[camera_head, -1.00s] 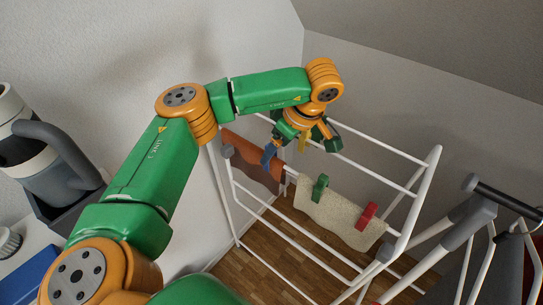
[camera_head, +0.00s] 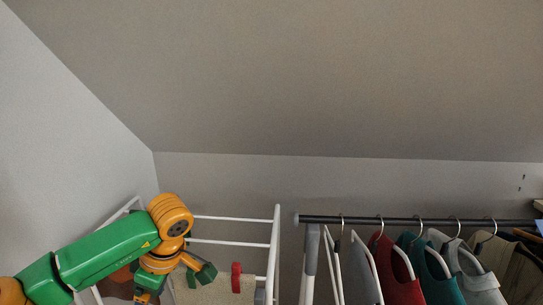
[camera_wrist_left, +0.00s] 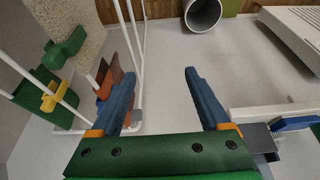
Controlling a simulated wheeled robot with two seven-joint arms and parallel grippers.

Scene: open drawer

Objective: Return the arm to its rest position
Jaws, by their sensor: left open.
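My left arm (camera_head: 110,249) comes in from the lower left in the head view, green with orange joints. Its wrist is bent down in front of the white drying rack (camera_head: 275,240). My left gripper (camera_wrist_left: 158,75) shows in the left wrist view with its two blue fingers wide apart and nothing between them. In the head view its fingertips are at or beyond the bottom edge. A brown cloth (camera_wrist_left: 113,74) hangs just beside the left finger in the wrist view; I cannot tell if they touch. My right gripper is not in view.
A cream cloth (camera_head: 215,290) with a red peg (camera_head: 236,277) hangs on the rack. A clothes rail (camera_head: 420,221) with several garments stands at right. A sloped ceiling fills the top. The wrist view shows a grey cylinder (camera_wrist_left: 203,14) and a white box-like unit (camera_wrist_left: 297,35).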

